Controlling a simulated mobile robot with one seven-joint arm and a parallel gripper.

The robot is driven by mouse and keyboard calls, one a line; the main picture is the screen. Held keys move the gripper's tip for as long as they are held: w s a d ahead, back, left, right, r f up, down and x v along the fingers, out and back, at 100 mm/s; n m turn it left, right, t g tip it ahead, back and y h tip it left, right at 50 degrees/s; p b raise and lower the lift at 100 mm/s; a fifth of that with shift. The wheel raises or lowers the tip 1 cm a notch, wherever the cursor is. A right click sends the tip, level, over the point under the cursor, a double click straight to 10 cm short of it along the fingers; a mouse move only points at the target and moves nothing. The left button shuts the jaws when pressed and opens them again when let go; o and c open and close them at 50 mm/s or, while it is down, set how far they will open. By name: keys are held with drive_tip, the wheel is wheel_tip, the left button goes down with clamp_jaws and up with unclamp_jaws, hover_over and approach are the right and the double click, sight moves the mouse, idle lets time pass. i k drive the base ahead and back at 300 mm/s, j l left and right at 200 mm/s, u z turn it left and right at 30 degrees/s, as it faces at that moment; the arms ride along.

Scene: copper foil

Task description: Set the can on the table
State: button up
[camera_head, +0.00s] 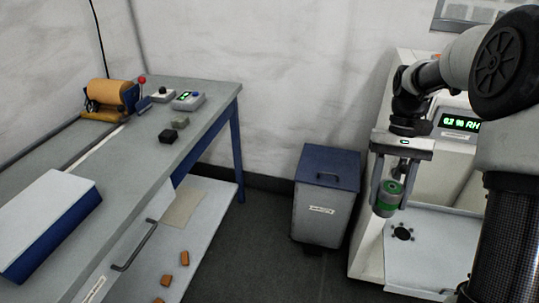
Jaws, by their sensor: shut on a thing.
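My gripper (391,190) is at the right of the head view, pointing down, with its fingers closed on a small grey and green can (386,202). The can hangs tilted in the air, in front of a white machine and clear of any surface below it. The table (178,150) is a long grey workbench with blue legs at the left, well away from my gripper.
On the table are a copper-coloured roll (112,95), small boxes with buttons (188,100), two small blocks (169,136) and a blue box with a white top (45,215). A lidded bin (323,208) stands between table and machine (425,245). Orange pieces lie on the lower shelf.

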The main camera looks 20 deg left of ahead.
sight(143, 145)
drive_tip(key=u, duration=1.4)
drive_tip(key=i+u, duration=0.35)
drive_tip(key=i, duration=0.55)
drive_tip(key=i+j, duration=0.05)
drive_tip(key=j, duration=0.05)
